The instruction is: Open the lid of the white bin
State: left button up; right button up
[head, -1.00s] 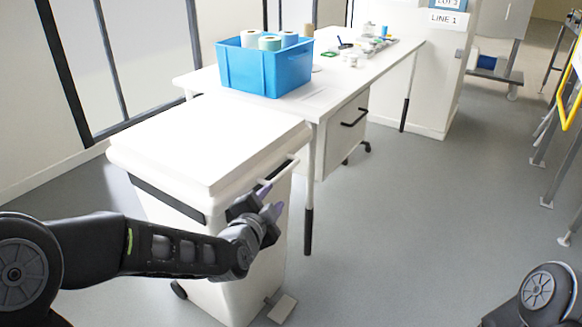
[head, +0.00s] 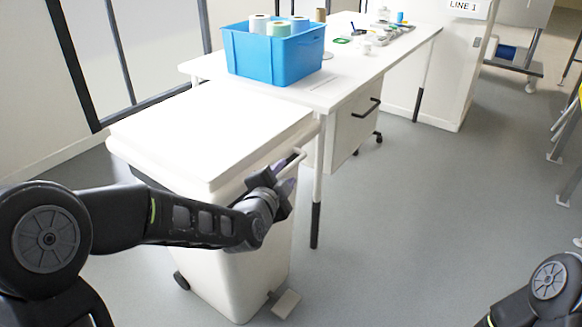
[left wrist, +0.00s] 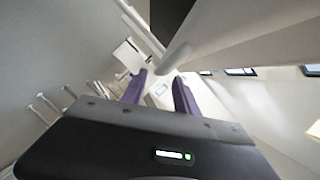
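The white bin (head: 240,265) stands in front of the table, with its flat white lid (head: 205,135) lying down over the top. A pale handle bar (head: 291,160) runs along the lid's right edge. My left gripper (head: 287,180) is at this bar, just below its near part. In the left wrist view its two purple fingers (left wrist: 161,92) are apart, with the rounded white bar end (left wrist: 173,58) showing between and beyond their tips. I cannot tell whether they touch it. My right gripper is out of view; only part of my right arm shows at the lower right.
A white table (head: 335,90) stands just behind the bin, with a blue crate (head: 275,62) of rolls on it. A grey pedal (head: 286,304) sits at the bin's foot.

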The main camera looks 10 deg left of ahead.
aim_at(288, 170)
pick_arm(q)
jog(key=b+x, duration=0.1)
jog(key=x, duration=0.5)
jog(key=shift+s, duration=0.1)
jog(key=shift+c, duration=0.4)
grip_shut()
jog(key=shift+f, duration=0.1)
dwell(0.7)
